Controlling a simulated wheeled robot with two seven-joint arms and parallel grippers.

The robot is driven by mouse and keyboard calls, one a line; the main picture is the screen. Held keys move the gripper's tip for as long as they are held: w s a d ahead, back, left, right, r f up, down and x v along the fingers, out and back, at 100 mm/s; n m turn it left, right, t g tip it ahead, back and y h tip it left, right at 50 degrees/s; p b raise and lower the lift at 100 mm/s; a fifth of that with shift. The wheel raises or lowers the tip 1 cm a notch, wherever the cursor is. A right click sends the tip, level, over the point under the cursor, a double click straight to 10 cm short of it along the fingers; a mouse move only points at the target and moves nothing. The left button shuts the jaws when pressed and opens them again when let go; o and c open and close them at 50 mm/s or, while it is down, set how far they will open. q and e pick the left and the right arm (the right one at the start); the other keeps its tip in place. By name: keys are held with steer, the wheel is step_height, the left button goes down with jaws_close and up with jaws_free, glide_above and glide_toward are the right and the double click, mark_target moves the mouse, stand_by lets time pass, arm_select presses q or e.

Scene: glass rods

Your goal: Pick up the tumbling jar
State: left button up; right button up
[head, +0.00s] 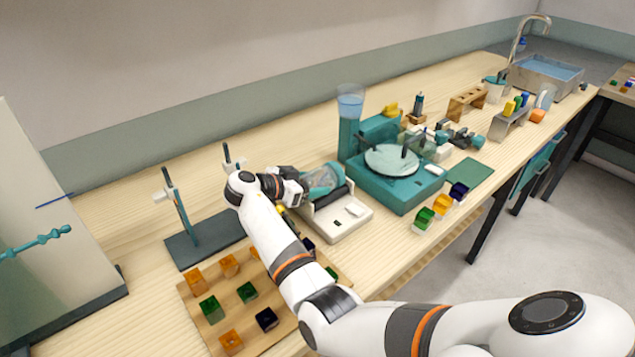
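The tumbling jar (327,178) looks like a clear jar with teal parts, lying on its side on a small white machine base (352,219) in the middle of the bench. My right gripper (298,186) is at the left end of the jar, with its fingers pointing right toward it. The fingers are small and dark here and partly merge with the jar end, so I cannot tell whether they touch it or how far apart they are. My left gripper is not in view.
A teal grinding machine (392,188) with a round plate stands just right of the jar. A dark stand (205,240) with upright posts is left of my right gripper. A wooden board (198,325) with several coloured glass blocks lies in front. A sink (545,75) is far right.

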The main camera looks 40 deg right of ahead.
steer(key=c, duration=0.7)
steer(key=shift+r, duration=0.1)
